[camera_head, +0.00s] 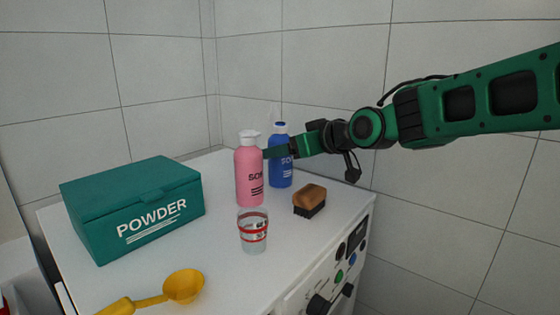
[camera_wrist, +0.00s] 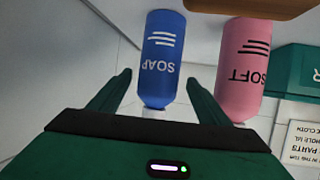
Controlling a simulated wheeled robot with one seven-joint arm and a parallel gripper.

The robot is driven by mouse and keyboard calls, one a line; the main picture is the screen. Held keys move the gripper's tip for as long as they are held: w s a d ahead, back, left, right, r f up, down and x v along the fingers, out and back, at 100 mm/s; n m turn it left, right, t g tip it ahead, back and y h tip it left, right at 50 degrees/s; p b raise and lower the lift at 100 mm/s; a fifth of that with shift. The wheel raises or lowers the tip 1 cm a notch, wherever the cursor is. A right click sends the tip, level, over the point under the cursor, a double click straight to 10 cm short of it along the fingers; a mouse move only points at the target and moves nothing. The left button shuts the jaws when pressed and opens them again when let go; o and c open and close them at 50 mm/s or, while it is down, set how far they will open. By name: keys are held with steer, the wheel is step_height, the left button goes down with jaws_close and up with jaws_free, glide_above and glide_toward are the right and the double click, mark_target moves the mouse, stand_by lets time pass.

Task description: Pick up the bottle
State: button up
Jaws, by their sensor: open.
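My gripper (camera_head: 280,153) is open and empty at the upper part of the blue bottle. In the wrist view its fingers (camera_wrist: 158,88) point toward the bottles; the right finger is close to the pink bottle.
A teal powder box (camera_head: 130,207) stands at left. A clear cup (camera_head: 253,236), a brown brush (camera_head: 310,198) and a yellow scoop (camera_head: 184,286) are on the white machine top (camera_head: 225,270). Tiled walls rise close behind the bottles.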

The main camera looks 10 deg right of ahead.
steer(key=shift+x, duration=3.35)
steer(key=shift+d, duration=0.1)
steer(key=c, duration=1.4)
